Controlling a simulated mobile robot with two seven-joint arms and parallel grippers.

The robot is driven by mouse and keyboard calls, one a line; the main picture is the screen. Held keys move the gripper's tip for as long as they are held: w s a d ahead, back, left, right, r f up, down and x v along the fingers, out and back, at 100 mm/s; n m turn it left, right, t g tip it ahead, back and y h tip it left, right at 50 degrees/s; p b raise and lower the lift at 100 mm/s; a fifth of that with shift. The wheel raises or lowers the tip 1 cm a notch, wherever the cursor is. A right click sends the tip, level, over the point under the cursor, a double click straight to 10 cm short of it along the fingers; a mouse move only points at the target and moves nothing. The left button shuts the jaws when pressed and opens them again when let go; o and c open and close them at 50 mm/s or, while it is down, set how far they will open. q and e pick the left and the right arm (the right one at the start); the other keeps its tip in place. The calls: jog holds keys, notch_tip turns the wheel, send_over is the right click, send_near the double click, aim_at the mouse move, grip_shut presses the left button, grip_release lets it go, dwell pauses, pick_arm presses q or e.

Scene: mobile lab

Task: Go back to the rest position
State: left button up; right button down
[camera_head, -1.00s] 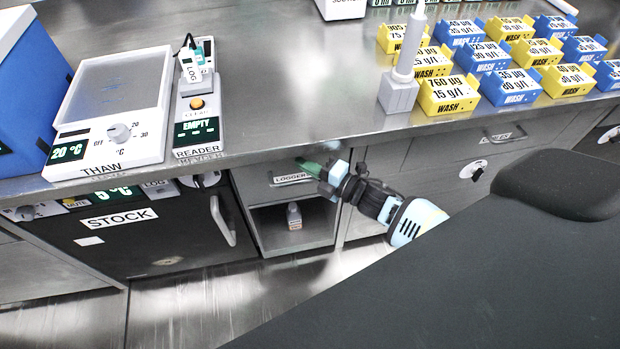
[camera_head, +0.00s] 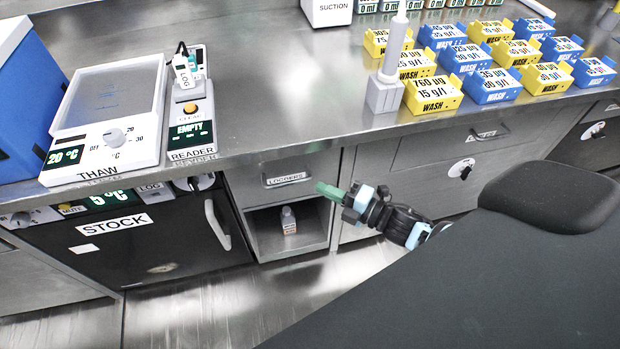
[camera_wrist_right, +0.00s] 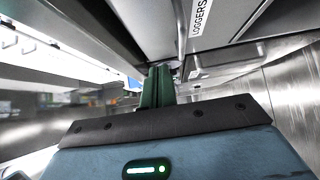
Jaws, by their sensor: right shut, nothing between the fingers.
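My right gripper (camera_head: 329,191) has green fingers and is shut with nothing between them. In the head view it hangs in front of the bench, below the worktop edge, just right of the drawer labelled LOGGERS (camera_head: 288,177). In the right wrist view the closed green fingers (camera_wrist_right: 158,88) point toward the bench front, with the LOGGERS label (camera_wrist_right: 199,17) at the upper right. My left gripper is not in view.
The steel worktop (camera_head: 270,90) holds a THAW plate (camera_head: 110,95), a READER (camera_head: 190,128) and several blue and yellow WASH boxes (camera_head: 433,95). Below are the STOCK fridge (camera_head: 150,245) and an open cubby with a small bottle (camera_head: 288,220). Floor in front is clear.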

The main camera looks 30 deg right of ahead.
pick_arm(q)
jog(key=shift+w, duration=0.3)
pick_arm(e)
jog(key=shift+v, duration=1.5)
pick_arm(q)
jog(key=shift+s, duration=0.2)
pick_arm(e)
jog(key=shift+s+a, duration=0.15)
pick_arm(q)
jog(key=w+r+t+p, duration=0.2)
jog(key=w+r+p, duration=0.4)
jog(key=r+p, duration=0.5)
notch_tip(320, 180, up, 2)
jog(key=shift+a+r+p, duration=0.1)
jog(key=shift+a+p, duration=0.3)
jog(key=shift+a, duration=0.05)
pick_arm(e)
jog(key=s+a+m+g+h, duration=0.3)
jog(key=s+a+m, duration=0.1)
jog(key=s+m, duration=0.7)
jog(key=s+a+m+g+h, duration=0.3)
jog(key=s+m, duration=0.7)
jog(key=s, duration=0.8)
jog(key=shift+a+r+m+g+h, duration=0.4)
jog(key=shift+a+r+g, duration=0.05)
jog(key=shift+g, duration=0.05)
jog(key=shift+s, duration=0.1)
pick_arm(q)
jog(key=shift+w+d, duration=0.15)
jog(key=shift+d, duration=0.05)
